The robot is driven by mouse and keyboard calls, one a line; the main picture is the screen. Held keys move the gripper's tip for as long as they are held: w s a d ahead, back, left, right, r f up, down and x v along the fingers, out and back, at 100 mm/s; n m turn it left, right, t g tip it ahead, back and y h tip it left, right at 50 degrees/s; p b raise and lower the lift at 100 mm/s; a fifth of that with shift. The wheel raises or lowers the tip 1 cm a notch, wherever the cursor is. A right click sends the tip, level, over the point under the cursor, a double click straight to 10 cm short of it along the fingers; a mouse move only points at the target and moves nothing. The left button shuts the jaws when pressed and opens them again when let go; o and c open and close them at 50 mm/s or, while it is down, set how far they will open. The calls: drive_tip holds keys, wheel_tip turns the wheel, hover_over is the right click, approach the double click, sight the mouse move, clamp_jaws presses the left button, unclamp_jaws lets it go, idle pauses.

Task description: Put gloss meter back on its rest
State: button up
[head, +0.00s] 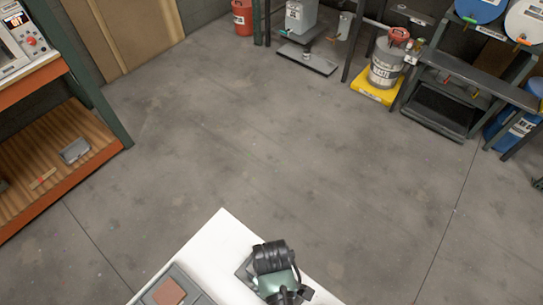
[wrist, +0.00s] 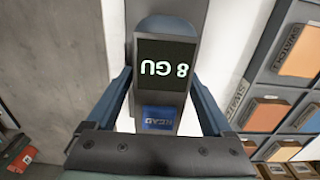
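The gloss meter (wrist: 168,24) is a grey device with a dark screen showing an inverted "8 GU" and a blue button below it. It fills the middle of the wrist view. My gripper (wrist: 163,78) has its two blue fingers against the meter's sides and appears shut on it. In the head view my gripper (head: 276,282) is over the white table (head: 222,232) at the bottom and mostly hides what is under it.
A grey tray with colour tiles (head: 170,291) lies left of my gripper; its tiles (wrist: 298,52) show at right in the wrist view. The open grey floor (head: 270,140) lies beyond the table. A shelf (head: 60,165) stands left; cans and a yellow scale (head: 376,90) stand at the back.

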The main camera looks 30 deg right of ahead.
drive_tip(key=shift+o, duration=0.5)
wheel_tip(320, 180, up, 12)
drive_tip(key=shift+r+b, duration=0.2)
drive_tip(key=shift+b, duration=0.1)
